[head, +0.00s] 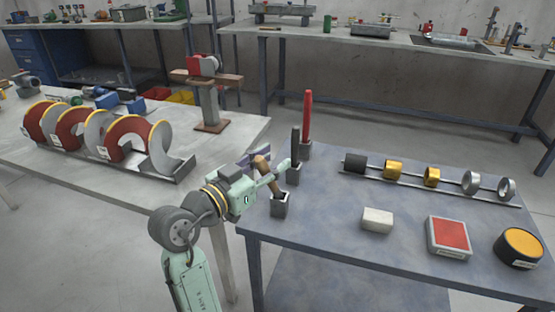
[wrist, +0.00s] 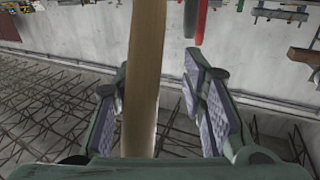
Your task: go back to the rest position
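My gripper (head: 272,168) is at the left back corner of the blue-grey table (head: 350,245). It is open around a wooden handle (head: 263,164) that leans in a small grey holder (head: 280,207). In the wrist view the handle (wrist: 145,75) stands between the two padded fingers, close to the left finger and with a clear gap to the right finger. The lower end of the handle's tool is hidden in the holder.
A dark-handled tool (head: 295,143) and a red-handled tool (head: 307,115) stand in holders just behind my gripper. A rail with several rings (head: 432,177), a pale block (head: 377,220), a red-topped box (head: 448,237) and a round tin (head: 520,246) lie rightward. A red auger (head: 120,137) lies on the left table.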

